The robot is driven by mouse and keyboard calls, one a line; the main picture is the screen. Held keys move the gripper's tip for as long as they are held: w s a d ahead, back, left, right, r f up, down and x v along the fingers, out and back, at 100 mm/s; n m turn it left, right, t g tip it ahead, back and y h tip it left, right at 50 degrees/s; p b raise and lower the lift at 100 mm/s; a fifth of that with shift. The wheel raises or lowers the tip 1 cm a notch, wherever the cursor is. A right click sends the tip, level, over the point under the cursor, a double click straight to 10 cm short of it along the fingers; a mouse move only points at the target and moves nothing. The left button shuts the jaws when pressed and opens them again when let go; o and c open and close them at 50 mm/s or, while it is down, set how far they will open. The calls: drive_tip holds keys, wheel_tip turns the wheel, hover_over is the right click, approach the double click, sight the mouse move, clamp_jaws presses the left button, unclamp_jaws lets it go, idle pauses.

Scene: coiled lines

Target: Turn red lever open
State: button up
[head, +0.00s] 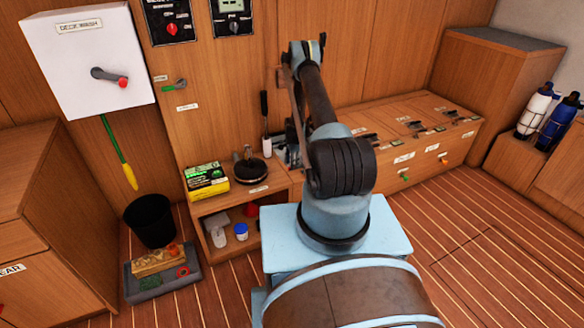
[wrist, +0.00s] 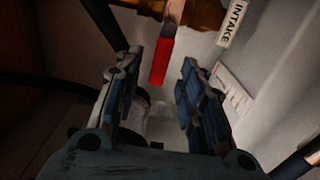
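A red lever (wrist: 160,62) shows in the wrist view, hanging from a brass-coloured fitting (wrist: 196,14) at the top. My gripper (wrist: 161,88) is open, with one blue-padded finger on each side of the picture. The lever's red end lies in line with the gap between the fingers, and I see no contact. How deep it sits between them I cannot tell. A white label reading INTAKE (wrist: 233,22) is to the right of the fitting. In the head view my arm hides the gripper and I cannot make out this lever.
A pale cylinder (wrist: 135,108) lies behind the left finger. In the head view, a white DECK WASH box (head: 75,50) has a separate red-knobbed handle (head: 107,76). A black bucket (head: 150,222) stands on the floor at left. The floor at right (head: 480,240) is clear.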

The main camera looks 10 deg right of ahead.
drive_tip(key=shift+f, duration=1.1)
clamp_jaws()
drive_tip(key=shift+a, duration=0.2)
